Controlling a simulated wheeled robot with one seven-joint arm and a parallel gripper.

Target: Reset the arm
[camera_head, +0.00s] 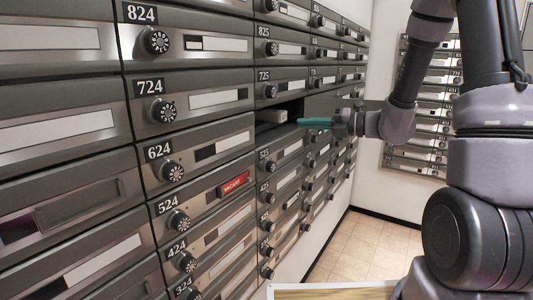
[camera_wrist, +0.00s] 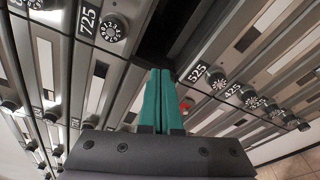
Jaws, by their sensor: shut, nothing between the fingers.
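My gripper (camera_head: 303,122) has teal fingers that are shut together with nothing between them. It is in front of the mailbox wall, at the open compartment (camera_head: 268,126) between the boxes labelled 725 and 525. In the wrist view, the shut fingers (camera_wrist: 160,74) point at the dark opening (camera_wrist: 160,38). Whether the tips touch anything is not clear. My arm reaches in from the right of the head view.
Rows of closed boxes with black dials fill the left, including 724 (camera_head: 148,86). A red label (camera_head: 234,183) marks one box. Another bank of mailboxes (camera_head: 421,105) hangs on the far wall. Tiled floor (camera_head: 352,248) is clear below. A wood-topped surface (camera_head: 335,292) shows at the bottom.

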